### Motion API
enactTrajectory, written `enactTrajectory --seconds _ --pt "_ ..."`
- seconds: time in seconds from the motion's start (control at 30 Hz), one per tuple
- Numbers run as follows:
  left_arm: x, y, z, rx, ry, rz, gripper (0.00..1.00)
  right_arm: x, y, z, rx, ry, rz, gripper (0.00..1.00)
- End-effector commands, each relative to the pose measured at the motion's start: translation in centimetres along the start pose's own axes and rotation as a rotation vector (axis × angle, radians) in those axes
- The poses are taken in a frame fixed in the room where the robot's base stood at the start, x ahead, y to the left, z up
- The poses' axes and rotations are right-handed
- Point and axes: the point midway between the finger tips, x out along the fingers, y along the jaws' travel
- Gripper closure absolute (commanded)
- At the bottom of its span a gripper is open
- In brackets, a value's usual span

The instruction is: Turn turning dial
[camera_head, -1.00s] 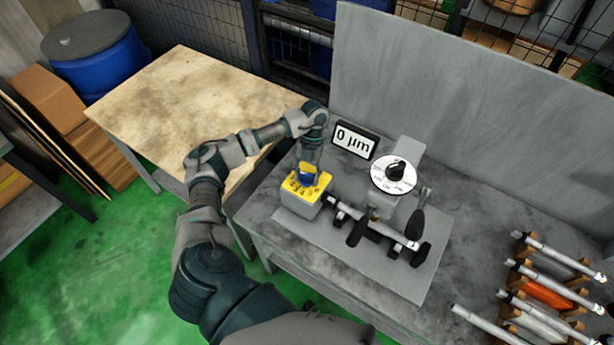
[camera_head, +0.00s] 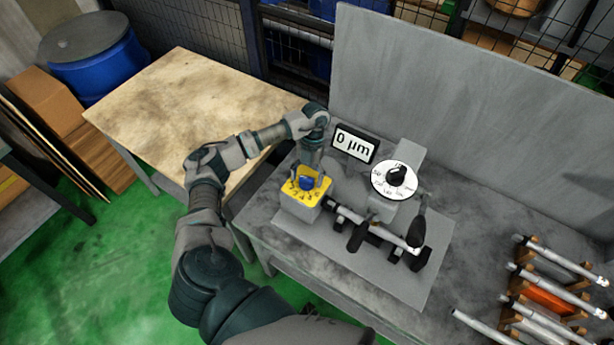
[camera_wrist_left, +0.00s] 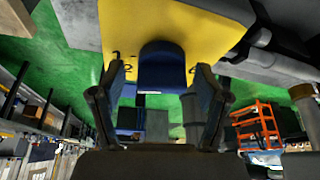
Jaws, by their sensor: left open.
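A blue dial (camera_head: 306,183) sits on a yellow-topped box (camera_head: 290,192) with dark markings around it, at the left end of the grinder. My left gripper (camera_head: 312,178) is over this box, pointing down at the dial. In the left wrist view the blue dial (camera_wrist_left: 162,66) lies between the two spread fingers of the left gripper (camera_wrist_left: 160,72), with a visible gap on each side. A white round dial with a black knob (camera_head: 396,176) stands further right on the grinder. My right gripper is not in view.
A display (camera_head: 354,143) reading "0 µm" stands behind the box. A metal shaft (camera_head: 380,228) and black handles lie to the right. A rack of rods (camera_head: 545,290) is at the far right. A wooden table (camera_head: 185,95) stands at the left.

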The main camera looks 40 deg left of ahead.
Motion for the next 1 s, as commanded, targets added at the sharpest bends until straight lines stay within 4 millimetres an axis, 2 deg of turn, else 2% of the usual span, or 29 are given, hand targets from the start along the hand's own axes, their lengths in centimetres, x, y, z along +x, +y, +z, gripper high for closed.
enactTrajectory --seconds 0.17,0.5,0.63,0.8,1.0 --pt "-0.9 -0.1 0.0 0.0 0.001 0.002 0.25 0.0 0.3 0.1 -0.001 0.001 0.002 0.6" --pt "-7.9 0.0 0.4 0.0 -0.003 -0.001 0.25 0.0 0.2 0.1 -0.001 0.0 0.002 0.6" --pt "-9.9 0.2 0.5 -0.002 -0.001 -0.002 0.25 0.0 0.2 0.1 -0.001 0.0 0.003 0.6" --pt "-11.5 0.1 0.6 0.001 0.001 -0.002 0.25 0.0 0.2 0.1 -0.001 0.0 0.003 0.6" --pt "-11.9 0.1 0.6 0.001 0.003 -0.001 0.25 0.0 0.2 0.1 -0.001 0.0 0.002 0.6"
